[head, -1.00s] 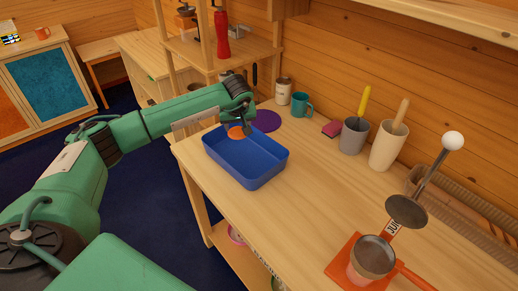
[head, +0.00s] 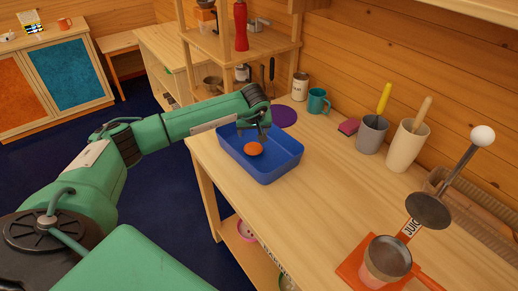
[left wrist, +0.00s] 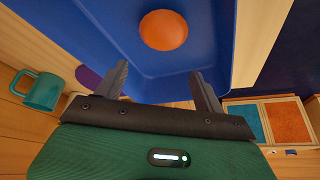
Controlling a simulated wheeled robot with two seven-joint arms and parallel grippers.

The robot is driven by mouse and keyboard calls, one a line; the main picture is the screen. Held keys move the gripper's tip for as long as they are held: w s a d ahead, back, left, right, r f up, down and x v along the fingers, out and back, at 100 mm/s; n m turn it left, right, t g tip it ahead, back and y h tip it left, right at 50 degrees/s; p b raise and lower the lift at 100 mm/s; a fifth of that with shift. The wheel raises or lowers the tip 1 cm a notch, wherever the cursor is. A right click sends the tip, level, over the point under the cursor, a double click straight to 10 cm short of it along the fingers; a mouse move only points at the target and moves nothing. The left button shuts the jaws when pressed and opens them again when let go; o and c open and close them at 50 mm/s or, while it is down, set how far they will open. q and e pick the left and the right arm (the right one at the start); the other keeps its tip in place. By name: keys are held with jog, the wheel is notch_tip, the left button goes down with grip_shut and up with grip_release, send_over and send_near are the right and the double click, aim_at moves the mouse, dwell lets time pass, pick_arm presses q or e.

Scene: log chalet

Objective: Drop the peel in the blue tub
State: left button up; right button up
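The orange peel (head: 253,148) lies in the blue tub (head: 270,174) on the wooden counter. It also shows in the left wrist view (left wrist: 163,30) as a rounded orange piece on the tub's blue floor (left wrist: 205,52). My left gripper (head: 262,131) is over the tub, just behind the peel in the head view. In the left wrist view its two fingers (left wrist: 160,80) are spread apart with nothing between them, and the peel is apart from them. My right gripper is not in view.
A teal mug (head: 317,101), a lidded jar (head: 300,86) and a purple disc (head: 283,116) are behind the tub. A grey cup (head: 371,135) and a cream cup (head: 405,146) hold tools at right. A juicer (head: 384,262) stands in front. Counter between is clear.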

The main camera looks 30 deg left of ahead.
pick_arm(q)
jog(key=shift+o, duration=0.5)
jog(key=shift+r, duration=0.25)
jog(key=b+v, duration=0.3)
jog(key=v, duration=1)
jog(key=shift+s+d, duration=0.1)
jog(key=shift+s, duration=0.05)
